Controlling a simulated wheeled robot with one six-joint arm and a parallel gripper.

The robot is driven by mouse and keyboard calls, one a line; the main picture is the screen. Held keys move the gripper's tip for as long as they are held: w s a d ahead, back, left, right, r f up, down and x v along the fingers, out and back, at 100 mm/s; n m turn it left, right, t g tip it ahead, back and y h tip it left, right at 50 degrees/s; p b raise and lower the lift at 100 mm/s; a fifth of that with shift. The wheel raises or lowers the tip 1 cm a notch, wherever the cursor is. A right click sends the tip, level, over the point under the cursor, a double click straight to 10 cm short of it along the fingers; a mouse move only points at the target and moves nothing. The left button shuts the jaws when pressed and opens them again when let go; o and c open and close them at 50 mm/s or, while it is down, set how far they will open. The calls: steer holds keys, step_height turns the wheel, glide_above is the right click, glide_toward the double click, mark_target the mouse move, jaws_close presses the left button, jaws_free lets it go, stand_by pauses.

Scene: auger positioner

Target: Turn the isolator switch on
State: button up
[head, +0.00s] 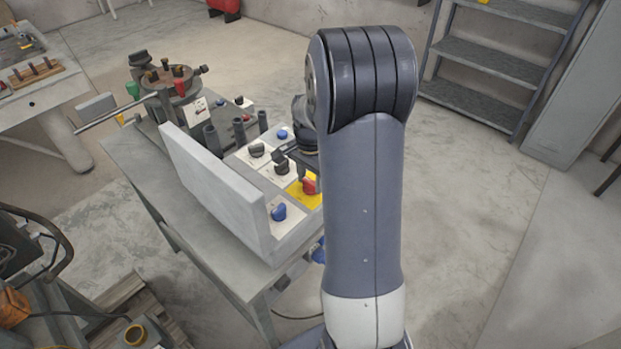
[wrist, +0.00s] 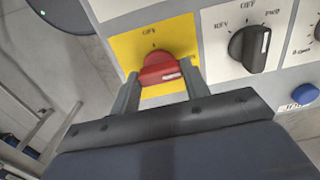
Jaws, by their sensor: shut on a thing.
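The isolator switch is a red rotary knob (wrist: 159,67) on a yellow plate (wrist: 122,48) in the wrist view. The fingers of my gripper (wrist: 160,78) are on its left and right sides, shut on its red grip. A label that looks like OFF stands above the knob, with a small mark below it. Part of the plate's right side is hidden by the right finger, and the knob's pointer direction is hard to read. In the head view the red knob (head: 309,185) shows beside my arm, on the sloped panel (head: 296,230).
A black selector knob (wrist: 249,48) marked REV, OFF and FWD is right of the switch, with a blue button (wrist: 305,94) beyond. In the head view a tall grey plate (head: 215,190) borders the panel's left side. A machine with handles (head: 172,88) stands behind.

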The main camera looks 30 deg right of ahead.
mark_target(311, 181)
stand_by(0.4)
steer(key=o, duration=1)
step_height(311, 181, up, 11)
steer(key=shift+f, duration=0.2)
step_height(311, 181, down, 11)
steer(key=shift+r, duration=0.2)
stand_by(0.4)
